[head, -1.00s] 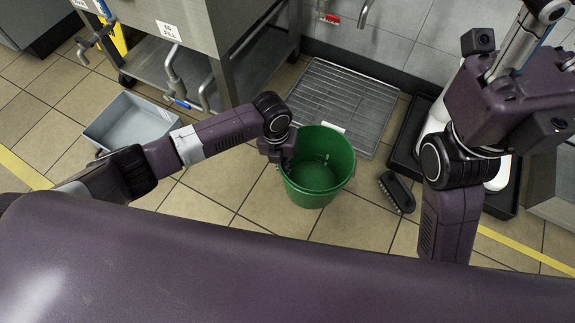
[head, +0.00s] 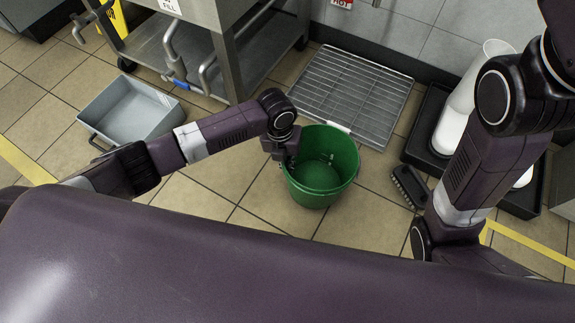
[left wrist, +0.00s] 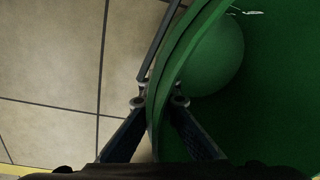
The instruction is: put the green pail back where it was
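The green pail (head: 322,178) stands upright on the tiled floor in the middle of the head view, empty as far as I can see. My left gripper (head: 285,152) is at the left side of its rim. In the left wrist view my left gripper (left wrist: 160,103) has one finger outside and one inside the wall of the pail (left wrist: 270,95), closed in on the rim. A thin grey bar, probably the pail's handle, runs along the rim there. My right arm is at the right of the head view; its gripper is out of sight.
A floor grate (head: 352,85) lies behind the pail. A dark brush (head: 409,187) lies to its right, near a black tray (head: 413,152) with white containers. A grey tub (head: 128,112) and a steel stand (head: 245,70) are to the left. Tiles in front are clear.

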